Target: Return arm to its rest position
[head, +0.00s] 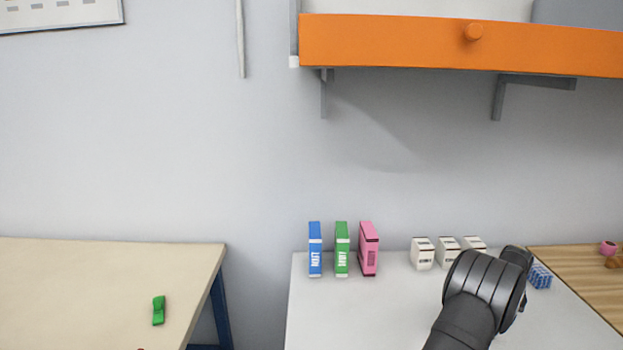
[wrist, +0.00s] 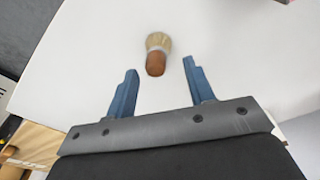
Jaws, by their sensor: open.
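My gripper (wrist: 158,90) shows in the wrist view with its two blue fingers spread apart and nothing between them. A short brush (wrist: 157,55) with a brown handle and pale bristles lies on the white table (wrist: 230,40), beyond the fingertips and apart from them. In the head view my dark arm reaches over the right part of the white table (head: 340,315); the fingers are mostly hidden there behind the arm. The brush cannot be made out in the head view.
Blue (head: 315,250), green (head: 341,250) and pink boxes (head: 368,250) stand at the table's back left. White boxes (head: 422,254) stand behind my arm, and a blue item (head: 540,276) is to its right. An orange-fronted shelf (head: 400,42) hangs above. A green clip-like item (head: 158,311) lies on the left table (head: 80,290).

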